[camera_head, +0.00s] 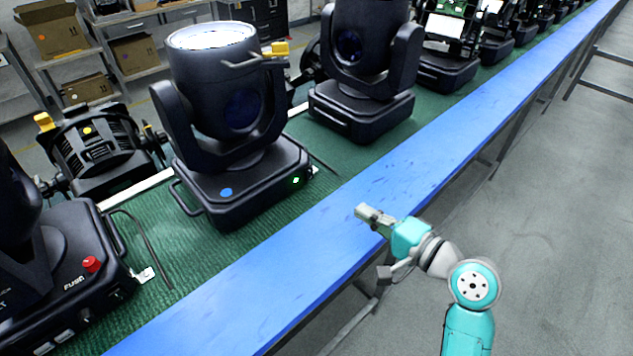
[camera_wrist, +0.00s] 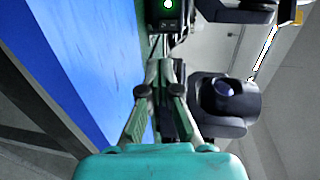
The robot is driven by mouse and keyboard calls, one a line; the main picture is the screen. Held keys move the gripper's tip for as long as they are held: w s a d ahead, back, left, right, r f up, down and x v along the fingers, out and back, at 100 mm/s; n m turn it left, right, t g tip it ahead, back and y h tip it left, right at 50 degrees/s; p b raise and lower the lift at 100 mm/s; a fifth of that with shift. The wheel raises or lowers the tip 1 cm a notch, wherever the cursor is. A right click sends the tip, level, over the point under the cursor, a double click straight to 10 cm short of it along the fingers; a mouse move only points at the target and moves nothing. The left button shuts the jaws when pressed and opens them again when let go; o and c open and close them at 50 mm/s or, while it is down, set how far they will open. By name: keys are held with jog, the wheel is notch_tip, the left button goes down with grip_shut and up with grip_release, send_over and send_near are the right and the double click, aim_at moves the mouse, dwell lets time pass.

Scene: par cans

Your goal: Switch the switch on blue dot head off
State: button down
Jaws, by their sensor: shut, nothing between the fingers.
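The blue dot head (camera_head: 222,85) is a black moving-head light standing on the green bench. A round blue dot (camera_head: 226,192) marks its base. Its switch (camera_head: 296,180) glows green on the base's side facing the blue rail. My gripper (camera_head: 362,211) is over the blue rail, right of and nearer the camera than the switch, clearly apart from it. In the wrist view my gripper (camera_wrist: 165,68) is shut and empty.
A blue rail (camera_head: 300,262) runs along the green bench (camera_head: 180,235). A par can (camera_head: 95,150) lies behind.

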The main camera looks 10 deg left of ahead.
aim_at(310, 180)
jog(key=shift+a, duration=0.1)
jog(key=x, duration=1.4)
jog(key=shift+w+a+f, duration=0.15)
jog(key=shift+f, duration=0.05)
jog(key=shift+r, duration=0.1)
jog(key=v, duration=1.2)
jog(key=shift+f, duration=0.35)
